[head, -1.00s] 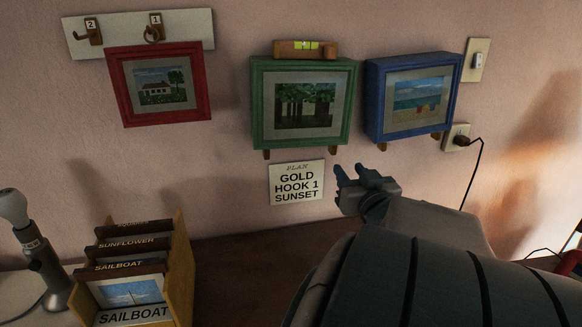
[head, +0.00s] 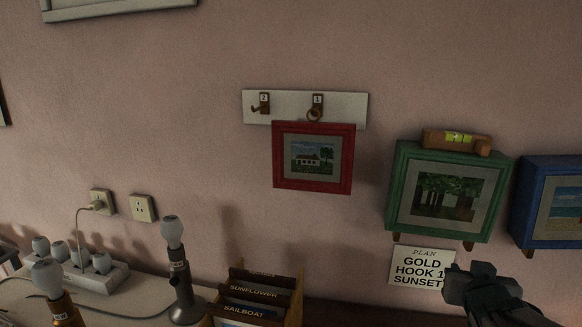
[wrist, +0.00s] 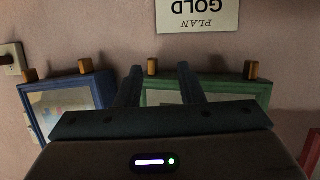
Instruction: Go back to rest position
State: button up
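My gripper (head: 468,274) is at the lower right in the head view, in front of the wall beside the plan card. In the wrist view its two fingers (wrist: 160,88) stand apart with nothing between them. That view is upside down. The plan card (head: 421,268) reads GOLD, HOOK 1, SUNSET. The red-framed house picture (head: 313,178) hangs below hook 1 (head: 317,103); hook 2 (head: 262,103) is empty. The green-framed tree picture (head: 408,205) and blue-framed beach picture (head: 544,235) are on the wall to the right.
A spirit level (head: 456,142) lies on top of the green frame. Below, a wooden card box (head: 294,300) holds several labelled cards. A lamp-like stand (head: 181,280) and a power strip with bulbs (head: 93,278) are at the lower left. The wall before my gripper holds frames close by.

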jog(key=s+a+n+g+y+p, duration=0.2)
jog(key=s+a+g+p, duration=0.2)
jog(key=a, duration=0.6)
jog(key=s+a+r+n+g+y+p, duration=0.1)
jog(key=s+a+g+p, duration=0.4)
jog(key=a, duration=0.5)
jog(key=s+n+g+y, duration=0.1)
jog(key=s+y, duration=0.1)
jog(key=shift+s+y, duration=0.25)
jog(key=shift+y, duration=0.05)
jog(key=shift+d, duration=0.1)
